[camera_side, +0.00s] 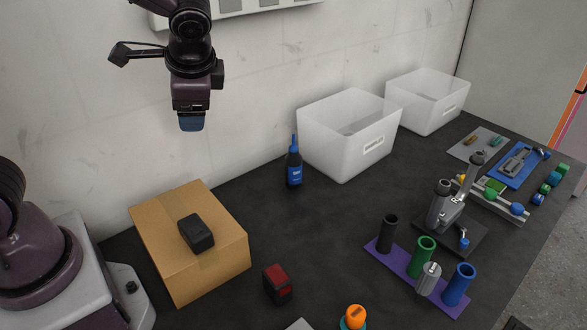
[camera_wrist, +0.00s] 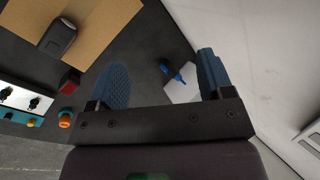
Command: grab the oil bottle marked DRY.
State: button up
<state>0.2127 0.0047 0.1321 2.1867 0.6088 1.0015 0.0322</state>
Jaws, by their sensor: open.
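A dark bottle with a blue label and a blue pointed nozzle (camera_side: 294,172) stands upright on the dark bench, left of the nearer white bin. Its label is too small to read, so I cannot confirm DRY. My gripper (camera_side: 191,123) hangs high near the wall, above and left of the bottle, apart from everything. In the wrist view my gripper (camera_wrist: 163,82) shows two blue fingers spread wide with nothing held. The bottle's blue top (camera_wrist: 172,71) shows beyond the gap between the fingers; its dark body is hard to separate from the bench.
A cardboard box (camera_side: 220,257) with a black case (camera_side: 196,233) on it stands left. A red and black block (camera_side: 278,284) lies in front. White bins (camera_side: 345,145) (camera_side: 425,108) stand along the wall. A purple cup holder (camera_side: 385,259) and tools fill the right. Bench around the bottle's front is clear.

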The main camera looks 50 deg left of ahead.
jog(key=w+a+f+m+t+y, duration=0.1)
jog(key=w+f+m+y, duration=0.65)
jog(key=w+f, duration=0.3)
jog(key=m+t, duration=1)
jog(key=m, duration=0.3)
send_near(293, 166)
jog(key=x, duration=0.5)
jog(key=shift+w+a+f+m, duration=0.1)
jog(key=shift+a+f+m, duration=0.05)
jog(key=shift+m, duration=0.1)
jog(key=x, duration=0.7)
jog(key=shift+r, duration=0.2)
jog(key=c, duration=1.1)
